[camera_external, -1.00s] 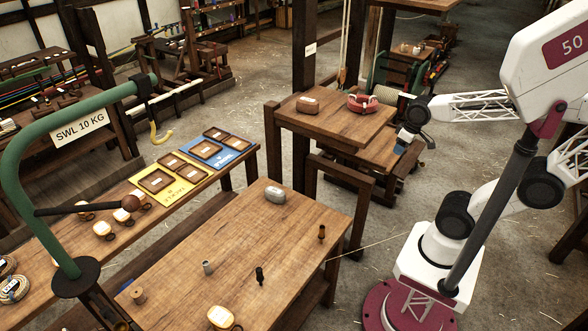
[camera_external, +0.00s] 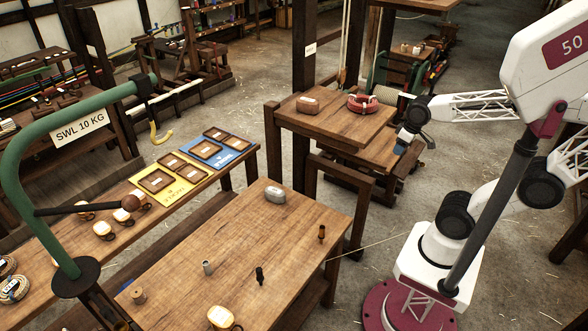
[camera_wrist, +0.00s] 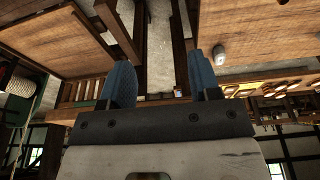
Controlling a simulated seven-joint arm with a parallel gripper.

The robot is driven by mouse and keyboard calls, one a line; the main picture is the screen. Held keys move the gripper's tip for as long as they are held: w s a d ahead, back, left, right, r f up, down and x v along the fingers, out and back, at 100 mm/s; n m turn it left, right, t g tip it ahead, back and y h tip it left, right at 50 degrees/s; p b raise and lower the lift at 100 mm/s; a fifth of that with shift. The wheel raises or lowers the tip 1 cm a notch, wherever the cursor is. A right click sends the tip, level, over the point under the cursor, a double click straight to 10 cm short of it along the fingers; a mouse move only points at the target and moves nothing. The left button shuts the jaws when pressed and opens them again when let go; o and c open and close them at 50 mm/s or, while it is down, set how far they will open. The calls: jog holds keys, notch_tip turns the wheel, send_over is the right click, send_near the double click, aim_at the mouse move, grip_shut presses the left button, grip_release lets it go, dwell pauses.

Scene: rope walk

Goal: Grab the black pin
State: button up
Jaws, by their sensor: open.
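A small black pin (camera_external: 259,275) stands upright on the near wooden table (camera_external: 290,222), toward its front middle. My gripper (camera_external: 405,146) is far from it, up and to the right, beside the right edge of the back table. In the wrist view my gripper (camera_wrist: 162,85) shows two blue fingers spread wide with nothing between them. The black pin cannot be made out in the wrist view.
On the near table are a grey peg (camera_external: 208,267), a brown pin (camera_external: 321,232), a grey block (camera_external: 275,195), a wooden spool (camera_external: 138,296) and a tan block (camera_external: 221,317). A green crane arm (camera_external: 20,150) rises at left. A thin line runs off the table's right edge.

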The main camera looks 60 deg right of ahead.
jog(key=w+v, duration=0.1)
jog(key=v, duration=0.4)
jog(key=w+a+r+n+t+y, duration=0.3)
jog(key=w+a+n+t, duration=0.25)
jog(key=w+a, duration=1.65)
jog(key=s+a+f+n+y, duration=0.1)
jog(key=s+a+n+y, duration=0.2)
jog(key=a, duration=1.4)
jog(key=a+f+n+y, duration=0.25)
jog(key=a+y, duration=0.25)
jog(key=a, duration=1.2)
notch_tip(320, 180, down, 31)
jog(key=shift+d, duration=0.25)
